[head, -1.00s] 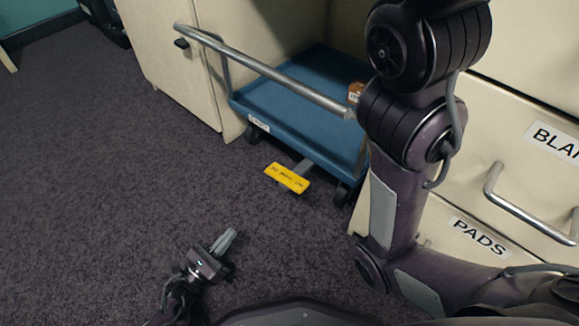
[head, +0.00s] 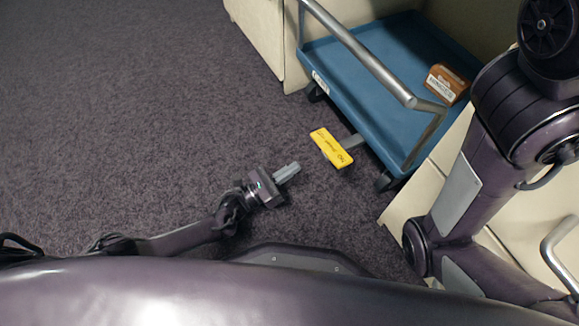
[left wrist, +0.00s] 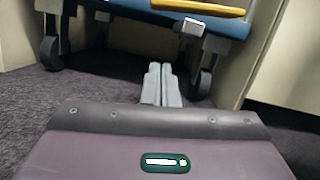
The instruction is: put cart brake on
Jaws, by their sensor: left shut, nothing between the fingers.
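The blue cart (head: 350,68) stands between cream cabinets, with a grey push handle (head: 362,52) over its near end. Its yellow brake pedal (head: 331,148), with dark lettering, sticks out on a grey arm from the cart's near end, above the carpet. My left gripper (head: 287,173) is shut and empty, a short way left of and nearer than the pedal, not touching it. In the left wrist view the shut fingers (left wrist: 161,84) point under the cart, between two dark casters, and the yellow pedal (left wrist: 205,7) shows at the top edge. My right gripper is out of view.
A small brown box (head: 447,82) with a white label lies on the cart deck. Cream cabinets (head: 262,38) flank the cart on both sides. My right arm fills the right side. Dark carpet (head: 130,110) to the left is clear.

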